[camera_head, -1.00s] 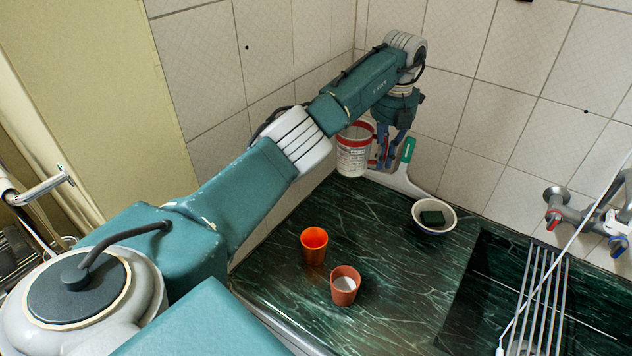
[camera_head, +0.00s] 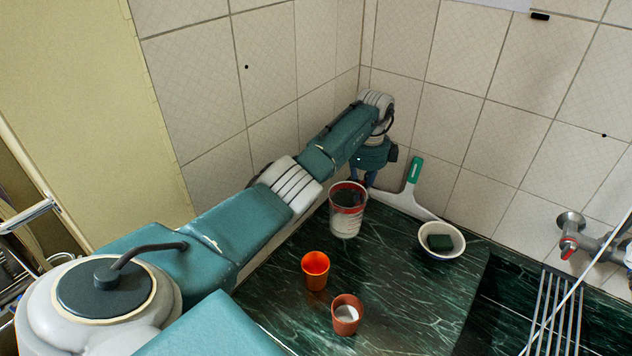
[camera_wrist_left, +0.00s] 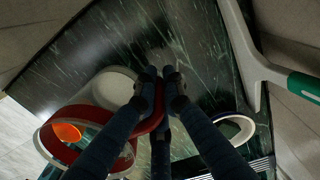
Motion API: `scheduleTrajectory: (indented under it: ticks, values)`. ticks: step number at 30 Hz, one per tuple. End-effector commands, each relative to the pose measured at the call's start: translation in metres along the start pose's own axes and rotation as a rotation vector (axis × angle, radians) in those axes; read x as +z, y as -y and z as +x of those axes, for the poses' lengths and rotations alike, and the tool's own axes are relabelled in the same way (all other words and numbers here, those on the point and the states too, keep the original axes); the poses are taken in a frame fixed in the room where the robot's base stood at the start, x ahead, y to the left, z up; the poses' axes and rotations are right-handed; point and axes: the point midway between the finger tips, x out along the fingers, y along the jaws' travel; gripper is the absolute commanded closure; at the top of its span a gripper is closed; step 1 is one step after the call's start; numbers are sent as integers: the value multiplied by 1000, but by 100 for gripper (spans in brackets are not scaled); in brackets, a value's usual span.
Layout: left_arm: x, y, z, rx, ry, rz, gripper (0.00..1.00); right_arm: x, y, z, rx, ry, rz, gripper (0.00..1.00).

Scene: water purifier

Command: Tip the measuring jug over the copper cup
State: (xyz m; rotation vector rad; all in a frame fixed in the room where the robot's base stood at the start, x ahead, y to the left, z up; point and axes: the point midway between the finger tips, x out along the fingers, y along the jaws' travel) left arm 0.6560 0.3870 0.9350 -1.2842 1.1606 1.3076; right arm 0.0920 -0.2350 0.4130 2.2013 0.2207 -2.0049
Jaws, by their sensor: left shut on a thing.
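The measuring jug (camera_head: 347,222) is clear and whitish with a red rim. It looks roughly upright, behind and slightly right of the cups in the head view. My left gripper (camera_head: 371,179) is behind it, shut on its red handle; the grip shows in the wrist view (camera_wrist_left: 160,85), where the jug (camera_wrist_left: 118,88) is left of the fingers. The copper-coloured cup (camera_head: 346,316) stands upright on the counter, pale inside. A bright orange cup (camera_head: 315,272) stands behind and left of it, between it and the jug; orange also shows within the jug's rim in the wrist view. My right gripper is not in view.
A white bowl (camera_head: 457,248) with a dark green sponge (camera_head: 440,242) stands right of the jug. A green-handled white squeegee (camera_head: 413,190) leans near the tiled wall. The sink with a metal rack (camera_head: 555,310) and a tap (camera_head: 570,240) is at right. The green marble counter (camera_head: 410,300) is clear between cups and sink.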

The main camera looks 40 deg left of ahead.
Motion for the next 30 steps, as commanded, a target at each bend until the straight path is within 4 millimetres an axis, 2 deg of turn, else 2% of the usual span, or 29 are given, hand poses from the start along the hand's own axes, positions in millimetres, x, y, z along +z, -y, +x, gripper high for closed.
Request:
scheduleTrajectory:
  ticks: [8, 18, 21, 30]
  values:
    - [-6, 0, -1, 0, 1, 21, 100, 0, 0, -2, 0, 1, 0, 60]
    - [-66, -6, -2, 4, 2, 225, 100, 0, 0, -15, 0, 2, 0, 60]
    - [-75, -8, -1, 5, 0, 256, 100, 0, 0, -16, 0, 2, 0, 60]
    - [-77, -9, -2, 3, 0, 264, 100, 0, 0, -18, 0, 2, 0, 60]
